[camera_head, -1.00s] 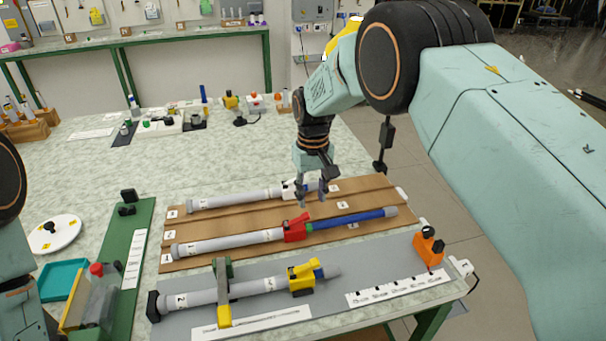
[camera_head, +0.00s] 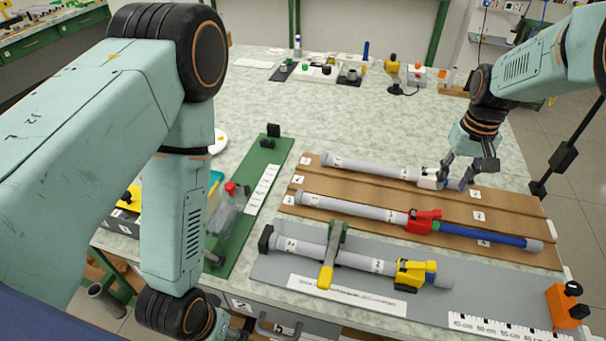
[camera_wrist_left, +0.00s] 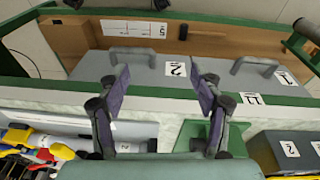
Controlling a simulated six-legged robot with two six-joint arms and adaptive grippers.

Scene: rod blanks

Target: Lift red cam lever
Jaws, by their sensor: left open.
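The red cam lever (camera_head: 424,216) sits on a collar on the middle rod, between its grey tube (camera_head: 350,207) and blue tube (camera_head: 480,236). My right gripper (camera_head: 456,178) is beside the white collar (camera_head: 430,179) of the far rod (camera_head: 370,168), behind the red lever and apart from it. Its fingers look spread; whether they touch the white collar is unclear. My left gripper is open and empty in the left wrist view (camera_wrist_left: 161,80), over the bench's front edge and drawers. In the head view it is mostly cut off at the bottom.
The front rod (camera_head: 345,257) has a yellow lever (camera_head: 415,273) and lies under a green and yellow clamp (camera_head: 331,262) on a grey mat (camera_head: 275,274). An orange block (camera_head: 566,303) stands front right. A green board (camera_head: 262,178) lies left. The bench's middle behind the rods is clear.

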